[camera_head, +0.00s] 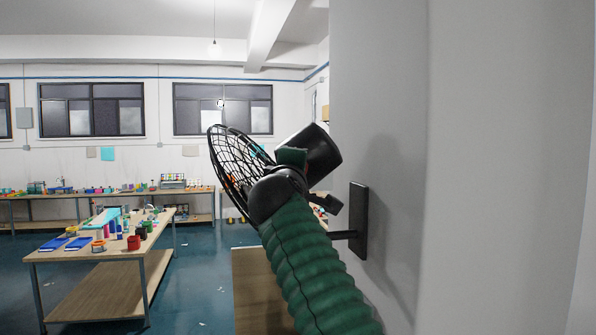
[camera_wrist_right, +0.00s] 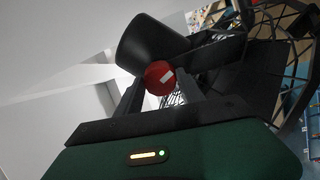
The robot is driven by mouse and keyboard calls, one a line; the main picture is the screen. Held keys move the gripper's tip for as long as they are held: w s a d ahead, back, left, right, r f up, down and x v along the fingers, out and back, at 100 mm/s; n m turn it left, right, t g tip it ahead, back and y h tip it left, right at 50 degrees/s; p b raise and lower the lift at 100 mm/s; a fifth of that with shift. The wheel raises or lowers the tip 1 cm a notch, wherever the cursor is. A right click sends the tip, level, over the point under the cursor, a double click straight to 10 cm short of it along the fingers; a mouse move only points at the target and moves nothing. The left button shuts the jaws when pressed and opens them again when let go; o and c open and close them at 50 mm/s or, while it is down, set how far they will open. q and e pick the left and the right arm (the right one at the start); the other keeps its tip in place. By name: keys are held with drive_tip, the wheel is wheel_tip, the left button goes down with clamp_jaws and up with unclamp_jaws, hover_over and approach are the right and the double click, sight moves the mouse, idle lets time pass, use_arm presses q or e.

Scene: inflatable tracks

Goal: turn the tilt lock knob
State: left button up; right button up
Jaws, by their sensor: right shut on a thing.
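The tilt lock knob (camera_wrist_right: 159,76) is a red disc with a white stripe, seen in the right wrist view below the black motor housing (camera_wrist_right: 150,42) of a wall fan. The stripe lies slanted. My right gripper (camera_wrist_right: 160,88) is shut on the knob, with one dark finger on each side of it. In the head view the fan's wire cage (camera_head: 233,172) faces left and its black housing (camera_head: 320,153) points up to the right. My green right arm comes up from the bottom and hides the knob there. My left gripper is not in view.
The fan's black wall bracket (camera_head: 358,220) is fixed to the grey wall (camera_head: 465,170) close on the right. A table (camera_head: 95,255) with coloured items stands at the left, and long benches line the far wall. Blue floor (camera_head: 205,275) lies open between them.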

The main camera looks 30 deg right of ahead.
drive_tip(key=shift+s+d+r, duration=0.1)
drive_tip(key=shift+r, duration=0.15)
drive_tip(key=o, duration=1.4)
drive_tip(key=shift+w+d+f, duration=0.1)
drive_tip(key=shift+w+f, duration=0.05)
drive_tip(key=shift+w, duration=0.05)
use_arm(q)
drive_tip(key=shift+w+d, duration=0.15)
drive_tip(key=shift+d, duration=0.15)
use_arm(e)
drive_tip(key=shift+d+f, duration=0.1)
drive_tip(key=shift+d, duration=0.05)
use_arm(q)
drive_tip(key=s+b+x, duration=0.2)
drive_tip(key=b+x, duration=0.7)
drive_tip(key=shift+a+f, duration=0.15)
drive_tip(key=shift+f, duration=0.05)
use_arm(e)
drive_tip(key=v, duration=1.6)
drive_tip(key=shift+s, duration=0.45)
